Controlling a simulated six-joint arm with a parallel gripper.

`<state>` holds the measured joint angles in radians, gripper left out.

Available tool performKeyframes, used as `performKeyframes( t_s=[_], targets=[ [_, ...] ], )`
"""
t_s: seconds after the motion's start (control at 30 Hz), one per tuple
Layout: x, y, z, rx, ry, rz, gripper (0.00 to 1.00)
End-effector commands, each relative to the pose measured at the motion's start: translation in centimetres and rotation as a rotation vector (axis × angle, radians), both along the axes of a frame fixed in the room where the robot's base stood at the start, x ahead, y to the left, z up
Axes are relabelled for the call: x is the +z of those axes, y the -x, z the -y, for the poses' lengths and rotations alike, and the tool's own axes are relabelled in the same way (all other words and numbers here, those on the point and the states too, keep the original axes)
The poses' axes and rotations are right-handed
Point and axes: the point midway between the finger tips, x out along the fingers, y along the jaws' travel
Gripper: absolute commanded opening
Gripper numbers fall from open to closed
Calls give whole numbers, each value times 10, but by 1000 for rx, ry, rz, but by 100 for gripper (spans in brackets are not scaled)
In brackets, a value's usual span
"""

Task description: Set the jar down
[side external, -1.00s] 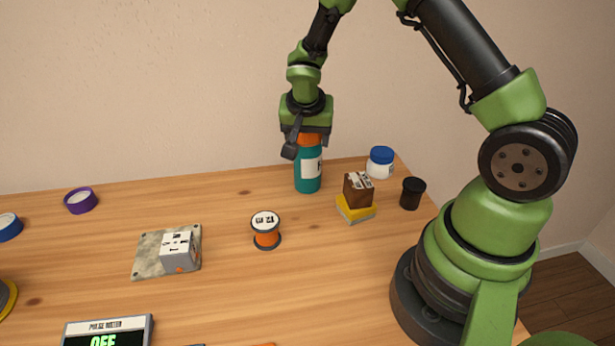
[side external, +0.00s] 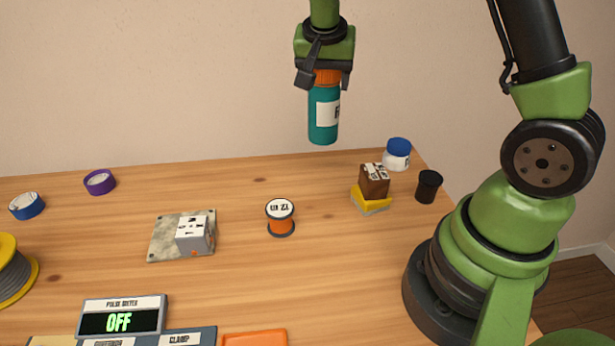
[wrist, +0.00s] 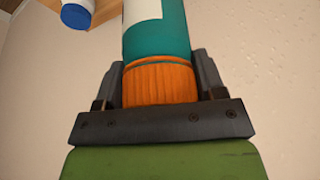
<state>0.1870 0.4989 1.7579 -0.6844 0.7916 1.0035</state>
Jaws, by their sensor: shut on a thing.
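The jar (side external: 323,122) is a teal cylinder with an orange lid and a white label; only part of a dark letter on the label shows. It hangs upright in the air above the back part of the table. My gripper (side external: 327,80) is shut on its orange lid from above. In the wrist view, the jar (wrist: 158,45) points away from my gripper (wrist: 160,85), with a finger on each side of the lid.
The wooden table (side external: 110,215) holds a white jar with a blue lid (side external: 397,155), a brown block on a yellow one (side external: 373,187), a black cup (side external: 428,187), an orange spool (side external: 280,220), a grey box on a plate (side external: 193,236), tape rolls (side external: 100,182) and a meter (side external: 122,318).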

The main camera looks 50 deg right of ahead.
Motion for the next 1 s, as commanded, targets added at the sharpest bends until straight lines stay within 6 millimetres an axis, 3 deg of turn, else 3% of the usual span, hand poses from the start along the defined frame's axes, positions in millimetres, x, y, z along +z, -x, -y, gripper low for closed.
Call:
performKeyframes(
  t_s=[0.17,0.27,0.4,0.5,0.7,0.87,1.0],
  targets=[
    [1,4,-50,52,-11,-5,14],
    [1,14,-95,94,-17,-10,14],
    [2,42,-155,151,-20,-15,14],
    [2,66,-187,192,-16,-14,14],
    [3,107,-225,245,-6,-6,14],
    [1,123,-235,265,1,-1,14],
    [-19,127,-236,269,7,-4,14]
  ],
)
